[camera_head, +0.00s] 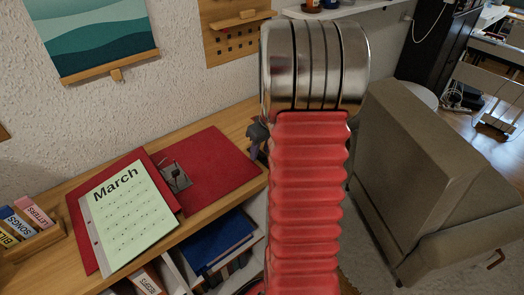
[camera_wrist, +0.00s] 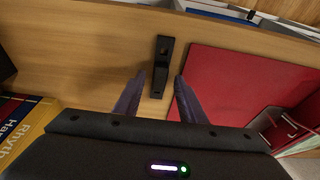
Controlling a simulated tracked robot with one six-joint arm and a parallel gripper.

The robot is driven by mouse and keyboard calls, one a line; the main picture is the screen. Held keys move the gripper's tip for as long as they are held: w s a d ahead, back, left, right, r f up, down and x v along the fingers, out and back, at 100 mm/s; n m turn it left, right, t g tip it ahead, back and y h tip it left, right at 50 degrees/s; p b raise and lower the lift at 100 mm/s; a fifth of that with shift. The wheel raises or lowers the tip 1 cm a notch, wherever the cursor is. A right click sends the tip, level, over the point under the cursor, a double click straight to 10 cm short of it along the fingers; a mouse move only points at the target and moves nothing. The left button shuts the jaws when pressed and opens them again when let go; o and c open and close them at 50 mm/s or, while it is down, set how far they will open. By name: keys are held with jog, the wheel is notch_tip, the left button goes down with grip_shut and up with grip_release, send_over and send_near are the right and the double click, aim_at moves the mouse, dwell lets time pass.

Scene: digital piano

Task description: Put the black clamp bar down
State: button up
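The black clamp bar (camera_wrist: 162,66) is a short dark bar with a small hole near its far end. In the wrist view it appears to lie on the wooden desk top (camera_wrist: 100,45), left of the red folder. My gripper (camera_wrist: 160,80) is open, with one finger on each side of the bar's near end. A gap shows between the bar and each finger. In the head view my own red arm hides the bar and most of the gripper; only a dark part of the gripper shows beside the desk edge.
An open red binder (camera_head: 222,160) with a metal lever (camera_head: 175,177) and a March calendar sheet (camera_head: 128,215) lies on the desk. A small wooden box (camera_head: 35,238) of labelled cards stands at left. Blue folders (camera_head: 215,242) sit on the shelf below. A grey-brown chair (camera_head: 420,170) stands at right.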

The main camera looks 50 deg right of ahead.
jog(key=v, duration=1.1)
jog(key=shift+r, duration=0.25)
jog(key=s+a+r, duration=0.1)
jog(key=a+r, duration=0.2)
jog(key=a, duration=0.7)
jog(key=a+r, duration=0.4)
jog(key=a, duration=0.6)
jog(key=s+a+t, duration=0.1)
jog(key=s+a, duration=0.4)
jog(key=a, duration=0.2)
jog(key=s+a+n+t, duration=0.1)
jog(key=s+a, duration=0.4)
jog(key=a, duration=0.3)
jog(key=shift+s, duration=0.3)
